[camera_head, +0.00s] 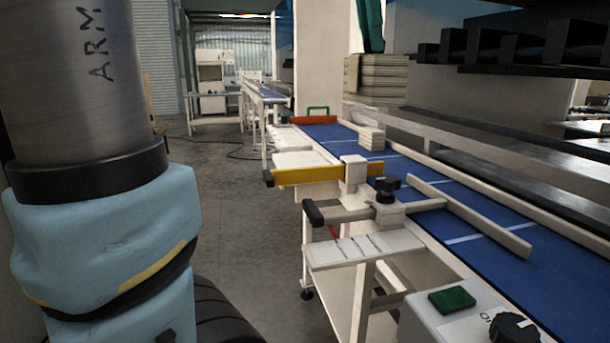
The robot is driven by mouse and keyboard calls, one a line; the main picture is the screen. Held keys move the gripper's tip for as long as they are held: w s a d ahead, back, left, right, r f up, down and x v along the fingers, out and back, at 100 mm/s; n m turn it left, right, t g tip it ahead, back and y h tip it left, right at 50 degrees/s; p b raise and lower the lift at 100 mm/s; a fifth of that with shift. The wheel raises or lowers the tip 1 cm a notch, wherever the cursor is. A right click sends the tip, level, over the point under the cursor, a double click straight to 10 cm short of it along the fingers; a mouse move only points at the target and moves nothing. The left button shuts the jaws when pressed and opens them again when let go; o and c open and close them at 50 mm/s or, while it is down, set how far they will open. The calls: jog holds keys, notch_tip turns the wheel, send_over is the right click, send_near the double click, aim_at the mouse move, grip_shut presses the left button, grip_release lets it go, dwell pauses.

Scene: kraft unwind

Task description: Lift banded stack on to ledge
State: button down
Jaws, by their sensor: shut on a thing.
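A pale layered stack (377,78) shows near the top centre, above the far edge of the blue conveyor; a brown strip runs down its left side. I cannot tell whether its underside rests on the machine's ledge. A smaller pale stack (371,138) sits on the blue belt below it. Any band is too small to make out. A long grey metal ledge (450,132) runs behind the belt.
A green upright part (370,24) hangs just above the larger stack. The blue conveyor (510,255) carries a slanted guide bar (468,215). A yellow bar (320,174) and label shelf (350,250) jut into the aisle. Open grey floor (230,205) lies left of the conveyor.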

jog(key=w+a+p, duration=0.3)
jog(key=w+p, duration=0.3)
jog(key=w, duration=0.5)
jog(key=shift+w, duration=0.15)
dwell(0.3)
jog(key=w+a+p, duration=0.3)
jog(key=w+p, duration=0.5)
jog(key=w, duration=0.3)
jog(key=shift+w, duration=0.35)
dwell(0.4)
